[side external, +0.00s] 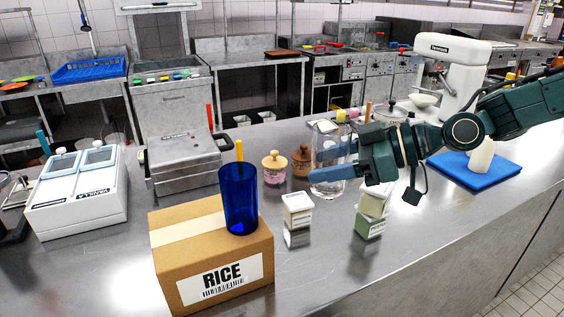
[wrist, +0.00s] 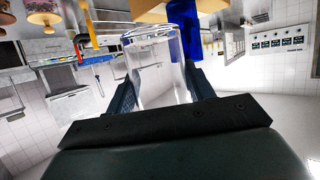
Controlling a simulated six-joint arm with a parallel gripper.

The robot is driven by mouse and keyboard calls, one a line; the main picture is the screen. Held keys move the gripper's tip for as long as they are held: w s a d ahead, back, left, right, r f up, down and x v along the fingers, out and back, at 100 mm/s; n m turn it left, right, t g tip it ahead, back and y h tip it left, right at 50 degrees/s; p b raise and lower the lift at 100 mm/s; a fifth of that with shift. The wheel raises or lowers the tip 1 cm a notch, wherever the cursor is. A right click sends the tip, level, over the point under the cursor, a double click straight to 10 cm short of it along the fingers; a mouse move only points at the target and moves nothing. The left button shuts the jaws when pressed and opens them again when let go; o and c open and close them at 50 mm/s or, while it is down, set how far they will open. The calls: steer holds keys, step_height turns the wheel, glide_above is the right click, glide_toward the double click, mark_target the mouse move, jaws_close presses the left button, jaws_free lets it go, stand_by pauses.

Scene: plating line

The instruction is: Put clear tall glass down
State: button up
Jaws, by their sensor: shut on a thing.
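The clear tall glass (side external: 327,179) is in the side view, upright in my gripper (side external: 333,162), just over or on the steel counter; I cannot tell whether its base touches. In the wrist view the clear glass (wrist: 158,70) sits between the two fingers of my gripper (wrist: 160,85), which are shut on it. The glass looks empty.
Jars (side external: 274,168) stand left of the clear glass, small cartons (side external: 297,212) in front. A blue mat (side external: 474,172) lies right. The steel counter (side external: 325,260) is clear in front.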

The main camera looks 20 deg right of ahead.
steer(key=w+d+f+m+t+h, duration=0.1)
steer(key=w+d+f+m+h, duration=0.2)
steer(key=d, duration=0.4)
steer(key=w+d+f+m+t+h, duration=0.2)
steer(key=w+d+f+m+h, duration=0.1)
steer(key=d, duration=0.5)
steer(key=w+d+f+m+t+h, duration=0.2)
steer(key=w+d+f+m+h, duration=0.1)
steer(key=d, duration=0.4)
steer(key=shift+w+d+m+h, duration=0.2)
steer(key=shift+w+m+h, duration=0.45)
steer(key=shift+w, duration=0.6)
step_height(320, 180, up, 14)
steer(key=w+a+n+g+y, duration=0.3)
steer(key=w+a+n+y, duration=0.5)
steer(key=w+a, duration=0.5)
steer(key=f, duration=2)
steer(key=shift+w+d+f, duration=0.1)
steer(key=shift+w+d, duration=0.05)
steer(key=shift+d, duration=0.1)
steer(key=shift+f, duration=2.1)
